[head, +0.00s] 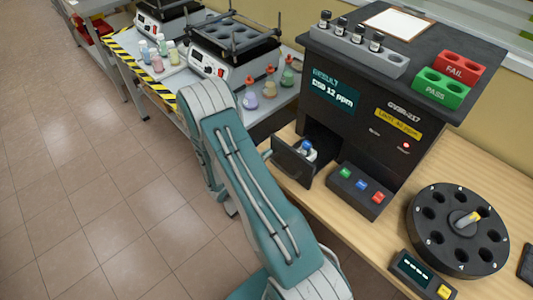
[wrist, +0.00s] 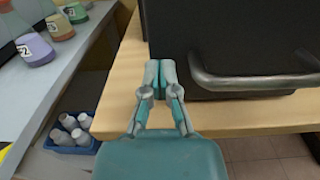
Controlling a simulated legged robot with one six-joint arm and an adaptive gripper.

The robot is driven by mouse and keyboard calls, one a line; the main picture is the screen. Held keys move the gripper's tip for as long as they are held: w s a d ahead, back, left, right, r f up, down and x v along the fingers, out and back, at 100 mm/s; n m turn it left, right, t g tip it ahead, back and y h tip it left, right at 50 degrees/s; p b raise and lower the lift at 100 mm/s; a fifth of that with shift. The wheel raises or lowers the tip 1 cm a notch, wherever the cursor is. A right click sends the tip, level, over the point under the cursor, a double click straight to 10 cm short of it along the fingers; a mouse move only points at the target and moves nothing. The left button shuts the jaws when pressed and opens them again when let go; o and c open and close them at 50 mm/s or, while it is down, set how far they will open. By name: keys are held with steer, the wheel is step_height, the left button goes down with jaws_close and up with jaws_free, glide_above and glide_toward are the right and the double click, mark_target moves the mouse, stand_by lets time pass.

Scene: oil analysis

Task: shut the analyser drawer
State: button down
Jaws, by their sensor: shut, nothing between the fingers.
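The analyser (head: 355,110) is a dark box on the wooden bench in the head view. Its drawer (head: 292,166) stands open at the lower left, with a blue-capped vial (head: 307,150) inside. In the wrist view the dark drawer front (wrist: 235,35) fills the upper right, with its grey bar handle (wrist: 255,82) across it. My gripper (wrist: 158,72) is shut and empty, its tips near the lower left of the drawer front and left of the handle. I cannot tell whether they touch it. In the head view my arm hides the gripper.
A three-button panel (head: 360,190) stands right of the drawer. A black carousel (head: 458,230) is further right. Flasks (head: 268,88) stand on the side table at the left. In the wrist view a blue crate of white bottles (wrist: 70,140) is below the bench edge.

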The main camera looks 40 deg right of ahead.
mark_target(303, 125)
stand_by(0.3)
steer(key=d, duration=0.9)
steer(key=w+d, duration=0.1)
steer(key=d, duration=0.4)
steer(key=shift+d, duration=0.35)
steer(key=shift+w+d, duration=0.1)
steer(key=shift+d, duration=0.15)
steer(key=shift+d+r, duration=0.1)
steer(key=shift+r, duration=0.05)
steer(key=shift+w, duration=0.1)
steer(key=shift+w+a, duration=0.1)
steer(key=shift+a, duration=0.35)
steer(key=a, duration=0.4)
steer(key=s+a, duration=0.1)
steer(key=a, duration=0.8)
steer(key=shift+s+a+f, duration=0.1)
steer(key=shift+s+f, duration=0.15)
